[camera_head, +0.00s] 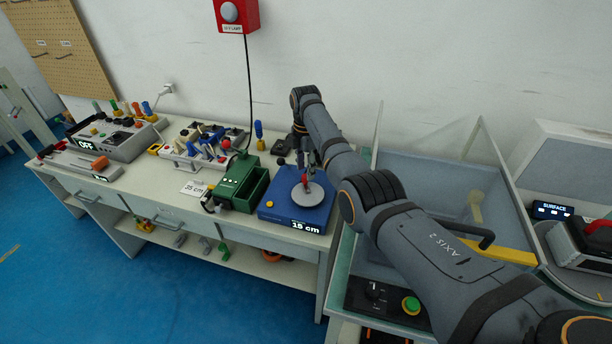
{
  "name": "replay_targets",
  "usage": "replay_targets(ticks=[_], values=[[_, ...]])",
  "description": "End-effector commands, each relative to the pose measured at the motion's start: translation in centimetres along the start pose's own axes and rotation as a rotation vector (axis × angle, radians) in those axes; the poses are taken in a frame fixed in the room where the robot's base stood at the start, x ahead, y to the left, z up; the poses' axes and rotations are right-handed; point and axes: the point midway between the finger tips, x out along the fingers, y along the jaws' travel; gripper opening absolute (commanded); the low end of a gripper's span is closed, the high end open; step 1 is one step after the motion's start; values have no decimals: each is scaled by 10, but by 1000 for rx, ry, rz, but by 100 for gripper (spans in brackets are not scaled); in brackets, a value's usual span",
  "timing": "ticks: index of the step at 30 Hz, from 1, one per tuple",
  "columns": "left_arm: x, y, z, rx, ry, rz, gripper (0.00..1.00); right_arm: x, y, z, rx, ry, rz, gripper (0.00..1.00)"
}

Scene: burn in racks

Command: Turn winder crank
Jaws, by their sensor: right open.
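The winder is a blue box (283,215) on the bench, with a round grey disc (309,195) on top, a small yellow button and a display reading "15 cm". A red crank knob (305,181) stands up by the disc. My right arm reaches in from the lower right, and my right gripper (306,168) is open, pointing down at the knob from above. The fingers partly overlap the knob; I cannot tell if they touch it. My left gripper is not in view.
Tools and a panel reading "OFF" (88,145) fill the bench's left. A glass-walled tank (430,185) stands at right, partly behind my arm.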

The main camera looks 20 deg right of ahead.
Motion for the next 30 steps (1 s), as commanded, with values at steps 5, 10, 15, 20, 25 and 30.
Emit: replay_targets(ticks=[5, 10, 15, 20, 25, 30], values=[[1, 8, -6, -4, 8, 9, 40, 30, 0, 0, 1, 0, -1, 43], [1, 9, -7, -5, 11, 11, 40, 41, 0, 0, 1, 0, 1, 43], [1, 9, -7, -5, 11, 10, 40, 42, 0, 0, 1, -1, 2, 43], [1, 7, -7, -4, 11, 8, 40, 42, 0, 0, 1, -1, 2, 31], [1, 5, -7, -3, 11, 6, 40, 42, 0, 0, 1, 0, 2, 8], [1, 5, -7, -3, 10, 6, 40, 42, 0, 0, 1, 0, 1, 0]])
